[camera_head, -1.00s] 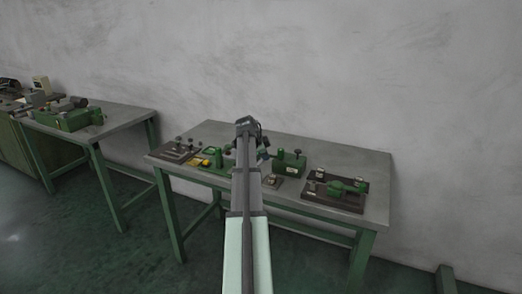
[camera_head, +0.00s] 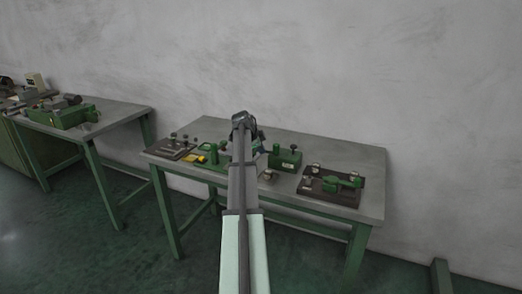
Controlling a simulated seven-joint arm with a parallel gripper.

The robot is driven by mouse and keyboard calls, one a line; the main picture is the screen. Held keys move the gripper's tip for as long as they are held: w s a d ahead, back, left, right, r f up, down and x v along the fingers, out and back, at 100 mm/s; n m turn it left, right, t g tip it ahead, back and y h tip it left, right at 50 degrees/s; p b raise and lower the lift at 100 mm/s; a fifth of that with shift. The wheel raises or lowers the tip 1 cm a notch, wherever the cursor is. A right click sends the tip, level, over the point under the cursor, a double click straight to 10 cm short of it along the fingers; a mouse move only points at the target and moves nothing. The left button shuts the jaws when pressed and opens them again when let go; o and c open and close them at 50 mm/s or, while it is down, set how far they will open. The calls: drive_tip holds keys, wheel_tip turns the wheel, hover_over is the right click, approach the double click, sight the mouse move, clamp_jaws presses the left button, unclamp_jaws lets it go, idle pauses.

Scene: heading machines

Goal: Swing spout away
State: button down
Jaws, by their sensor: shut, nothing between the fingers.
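My arm reaches from the bottom of the view over a grey-topped workbench with green legs. My gripper (camera_head: 258,146) is at the arm's far end, small and dark, mostly hidden by my own arm; it is shut and empty. It appears over the middle of the bench, left of a green machine block with dark knobs (camera_head: 285,158). Another green machine part (camera_head: 215,161) is partly hidden behind my arm. I cannot make out which part is the spout. Contact between gripper and machine cannot be told.
A dark base plate with a green fixture (camera_head: 331,185) lies on the right of the bench (camera_head: 355,155). A dark plate with knobs (camera_head: 172,147) and a yellow piece (camera_head: 195,158) lie at the left. A second bench (camera_head: 115,118) stands further left. A plain wall is behind.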

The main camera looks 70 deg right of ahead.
drive_tip(key=d+m, duration=0.1)
drive_tip(key=w+d+m+g, duration=0.1)
drive_tip(key=shift+w+d+m+y, duration=0.2)
drive_tip(key=shift+w+m+y, duration=0.1)
drive_tip(key=shift+m, duration=0.1)
drive_tip(key=shift+a, duration=0.1)
drive_tip(key=a+f+v, duration=0.1)
drive_tip(key=a+v, duration=0.1)
drive_tip(key=v, duration=1)
drive_tip(key=shift+a, duration=0.25)
